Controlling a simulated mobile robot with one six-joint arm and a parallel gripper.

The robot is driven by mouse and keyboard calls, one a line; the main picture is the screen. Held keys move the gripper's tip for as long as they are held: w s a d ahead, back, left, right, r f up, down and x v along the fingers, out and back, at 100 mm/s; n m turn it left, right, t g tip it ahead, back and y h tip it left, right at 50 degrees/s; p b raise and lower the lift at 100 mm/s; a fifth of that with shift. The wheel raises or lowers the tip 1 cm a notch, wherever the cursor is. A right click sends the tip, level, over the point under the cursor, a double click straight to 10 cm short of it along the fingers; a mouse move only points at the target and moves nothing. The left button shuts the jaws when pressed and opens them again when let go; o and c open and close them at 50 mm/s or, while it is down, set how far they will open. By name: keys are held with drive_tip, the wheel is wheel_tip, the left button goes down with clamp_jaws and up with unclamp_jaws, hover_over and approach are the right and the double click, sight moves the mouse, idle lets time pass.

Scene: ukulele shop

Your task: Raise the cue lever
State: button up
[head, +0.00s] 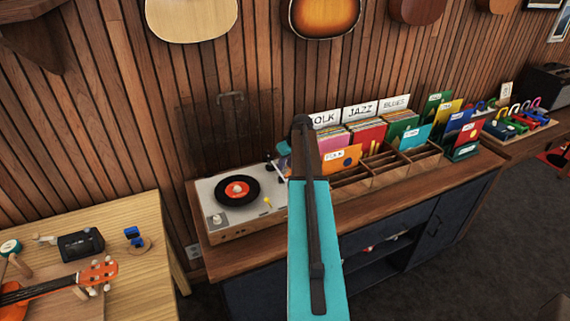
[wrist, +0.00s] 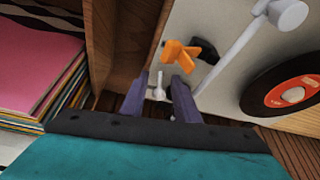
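The turntable (head: 230,223) stands on the wooden counter with a black record (head: 238,188) on it. In the wrist view the record (wrist: 285,94) is at the right and the white tonearm (wrist: 235,52) slants across the pale deck. A small pale lever with a rounded end (wrist: 158,93) shows between my fingertips; it looks like the cue lever, but I cannot be sure. An orange piece (wrist: 179,55) with a black part beside it is just beyond. My gripper (wrist: 157,88) has its two purple fingers apart, one either side of the pale lever. Contact cannot be told.
A wooden record rack (head: 382,171) with FOLK, JAZZ and BLUES signs stands close right of the turntable; its records (wrist: 38,75) fill the wrist view's left. A wood-slat wall (head: 190,100) is behind. A light wooden table (head: 140,235) with a ukulele (head: 70,282) is at left.

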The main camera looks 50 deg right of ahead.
clamp_jaws()
drive_tip(key=shift+w, duration=0.2)
drive_tip(key=shift+w+d+r+g+y+p, duration=0.15)
drive_tip(key=shift+g+y+p, duration=0.15)
drive_tip(key=shift+g+p, duration=0.2)
drive_tip(key=shift+w+g+y+p, duration=0.3)
drive_tip(key=shift+g+p, duration=0.15)
drive_tip(key=shift+g, duration=0.45)
drive_tip(key=shift+s, duration=0.1)
unclamp_jaws()
